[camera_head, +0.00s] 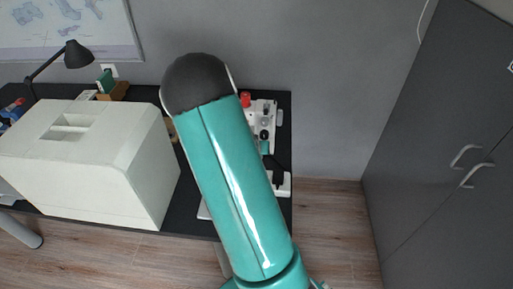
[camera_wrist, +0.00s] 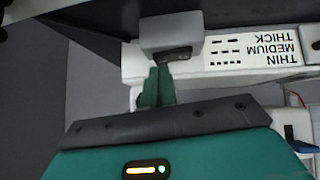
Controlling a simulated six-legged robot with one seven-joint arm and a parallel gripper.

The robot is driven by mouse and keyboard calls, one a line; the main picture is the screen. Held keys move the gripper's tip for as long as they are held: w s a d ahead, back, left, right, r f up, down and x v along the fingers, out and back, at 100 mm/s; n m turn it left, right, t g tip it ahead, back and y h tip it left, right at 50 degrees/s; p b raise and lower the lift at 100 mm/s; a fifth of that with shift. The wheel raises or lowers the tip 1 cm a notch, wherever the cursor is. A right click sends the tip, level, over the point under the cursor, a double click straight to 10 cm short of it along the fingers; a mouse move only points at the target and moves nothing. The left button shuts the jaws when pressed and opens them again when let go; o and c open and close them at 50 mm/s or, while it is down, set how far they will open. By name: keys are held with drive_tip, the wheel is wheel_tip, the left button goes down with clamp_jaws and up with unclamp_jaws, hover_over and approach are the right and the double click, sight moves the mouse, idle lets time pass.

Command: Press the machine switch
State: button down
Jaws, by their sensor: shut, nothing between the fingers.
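The white machine (camera_head: 268,110) stands at the right end of the dark desk, partly hidden behind my arm. In the wrist view its white panel (camera_wrist: 225,57) carries stitch marks and the upside-down words THIN, MEDIUM and THICK. A light grey block (camera_wrist: 172,32) sits at the panel's left end, with a dark inset (camera_wrist: 178,54) on its lower face that may be the switch. My gripper (camera_wrist: 158,72), with green fingers, is shut and empty. Its tips are just below the grey block, close to the inset; whether they touch cannot be told. The head view hides my gripper.
A large white box (camera_head: 85,165) fills the desk's left part, near a black lamp (camera_head: 77,55). Grey cabinet doors (camera_head: 440,150) stand at the right. Wooden floor (camera_head: 330,225) lies open between desk and cabinet. A blue part (camera_wrist: 303,146) shows at the wrist view's right.

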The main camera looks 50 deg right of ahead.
drive_tip(key=shift+s+d+f, duration=0.1)
drive_tip(key=shift+f, duration=0.15)
drive_tip(key=shift+w+a+r, duration=0.3)
drive_tip(key=shift+w+a, duration=0.2)
drive_tip(key=shift+w, duration=0.1)
idle(0.3)
